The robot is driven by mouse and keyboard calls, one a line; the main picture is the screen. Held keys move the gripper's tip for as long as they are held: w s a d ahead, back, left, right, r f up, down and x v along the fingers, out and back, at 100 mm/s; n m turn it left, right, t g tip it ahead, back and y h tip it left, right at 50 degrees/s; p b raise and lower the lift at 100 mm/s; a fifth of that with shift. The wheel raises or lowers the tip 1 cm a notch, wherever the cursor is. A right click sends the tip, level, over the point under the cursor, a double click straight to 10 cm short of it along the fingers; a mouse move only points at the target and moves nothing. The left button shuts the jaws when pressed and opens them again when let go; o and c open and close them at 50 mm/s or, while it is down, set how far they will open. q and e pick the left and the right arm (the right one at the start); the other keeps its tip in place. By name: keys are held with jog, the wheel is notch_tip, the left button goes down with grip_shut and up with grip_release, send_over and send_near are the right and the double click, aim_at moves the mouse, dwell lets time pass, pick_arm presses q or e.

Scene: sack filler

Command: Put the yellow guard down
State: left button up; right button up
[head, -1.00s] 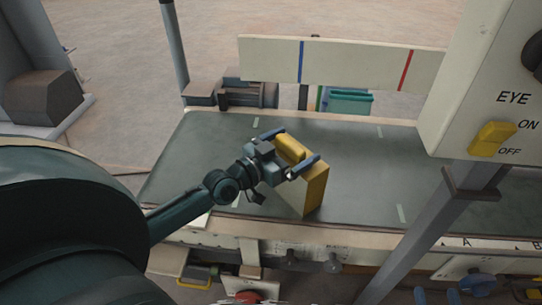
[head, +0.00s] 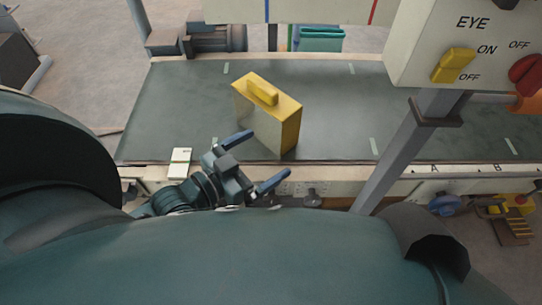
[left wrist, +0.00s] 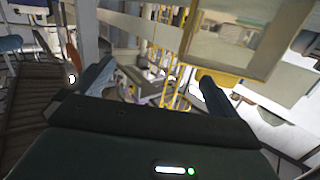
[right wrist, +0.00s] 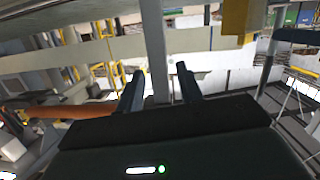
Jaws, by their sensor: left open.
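The yellow guard (head: 285,119), a box with a yellow top, a handle and a see-through side, stands upright on the dark belt (head: 335,95). My left gripper (head: 271,153) is open and empty, in front of the guard and apart from it. In the left wrist view the guard's yellow edge (left wrist: 228,73) shows at the upper right, beyond the spread fingers. My right gripper (right wrist: 159,69) shows only in the right wrist view; its fingers are apart with nothing between them.
A control box (head: 425,40) with a yellow switch (head: 453,65) hangs at the upper right on a grey post (head: 409,150). A pale rail (head: 310,10) runs behind the belt. A small white block (head: 180,163) is at the belt's front edge. The belt is clear on both sides of the guard.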

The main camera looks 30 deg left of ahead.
pick_arm(q)
jog(key=s+d+r+y, duration=0.1)
jog(key=s+d+r, duration=0.1)
jog(key=d, duration=0.4)
jog(key=shift+s+d+g, duration=0.25)
jog(key=shift+s+g, duration=0.05)
jog(key=shift+s, duration=0.35)
pick_arm(e)
jog(key=shift+s+a+f, duration=0.1)
jog(key=shift+f, duration=0.05)
pick_arm(q)
jog(key=shift+r, duration=0.15)
